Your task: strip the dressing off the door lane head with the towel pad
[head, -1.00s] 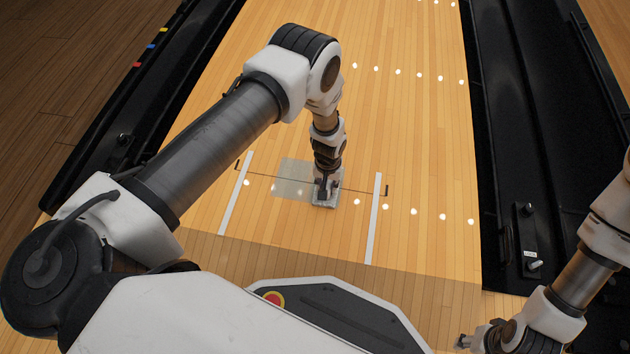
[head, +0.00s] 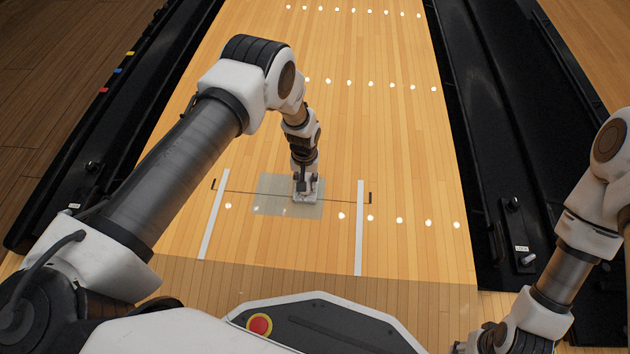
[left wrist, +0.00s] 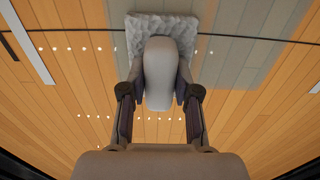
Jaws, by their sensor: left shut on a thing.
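The towel pad (left wrist: 145,22) is grey and fluffy with a rounded grey handle (left wrist: 160,75). My left gripper (head: 305,184) is shut on that handle and holds the pad flat against the lane, as far as I can see. In the head view the pad (head: 305,199) lies over the right half of a pale, see-through patch of dressing (head: 272,194). Dressing shows left of the pad and as a narrow strip to its right. In the left wrist view the grey patch (left wrist: 228,58) spreads to the right. My right gripper (head: 468,346) is at the bottom edge, partly cut off.
White strips lie left (head: 213,215) and right (head: 360,230) of the patch, and a thin dark line crosses between them. Black gutters (head: 500,150) edge the lane. A small white-labelled fitting (head: 523,258) sits at the right. The lane beyond is clear.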

